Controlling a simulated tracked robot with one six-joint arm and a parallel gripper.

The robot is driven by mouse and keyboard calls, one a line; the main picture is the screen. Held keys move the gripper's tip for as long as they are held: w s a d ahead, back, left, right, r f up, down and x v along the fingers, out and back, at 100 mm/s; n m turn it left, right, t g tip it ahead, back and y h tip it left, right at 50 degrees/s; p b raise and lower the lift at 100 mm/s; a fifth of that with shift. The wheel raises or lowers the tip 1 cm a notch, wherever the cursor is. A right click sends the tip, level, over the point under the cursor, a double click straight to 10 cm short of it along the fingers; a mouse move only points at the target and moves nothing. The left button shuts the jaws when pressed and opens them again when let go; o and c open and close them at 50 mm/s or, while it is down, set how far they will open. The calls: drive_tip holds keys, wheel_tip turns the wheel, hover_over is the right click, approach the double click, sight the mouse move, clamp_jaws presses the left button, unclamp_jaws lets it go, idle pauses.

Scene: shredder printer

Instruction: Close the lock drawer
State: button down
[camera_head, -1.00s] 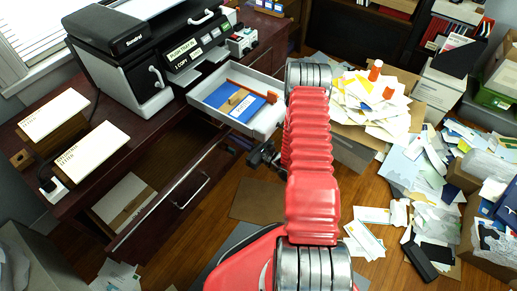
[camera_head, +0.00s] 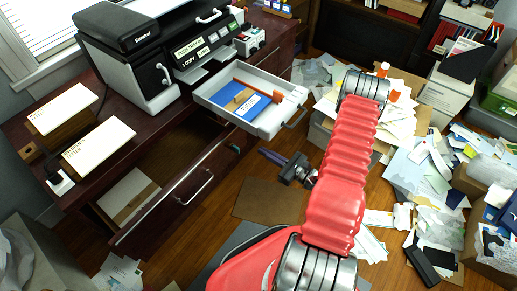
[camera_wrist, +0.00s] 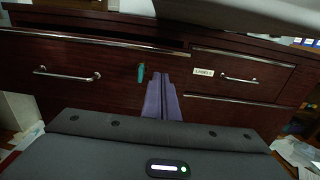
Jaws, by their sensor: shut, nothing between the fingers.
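A dark wood drawer with a silver bar handle (camera_head: 194,190) stands pulled out from the desk in the head view. A teal key-like piece (camera_head: 235,148) is at the right end of its front. In the wrist view, the drawer front (camera_wrist: 75,88) is at the left, with the teal piece (camera_wrist: 141,74) at its right end. My gripper (camera_head: 265,153) is to the right of this drawer in the head view, apart from it. Its purple fingers, in the wrist view (camera_wrist: 161,76), are together and empty, just right of the teal piece. The drawer's lock is not clear.
An open light-grey tray (camera_head: 284,121) with a blue folder juts out under the printer, above my gripper. A drawer labelled LABELS (camera_wrist: 236,97) is at the right in the wrist view. Boxes and loose papers (camera_head: 425,175) cover the floor at right.

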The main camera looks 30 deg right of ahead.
drive_tip(key=shift+s+d, duration=0.2)
drive_tip(key=shift+s, duration=0.3)
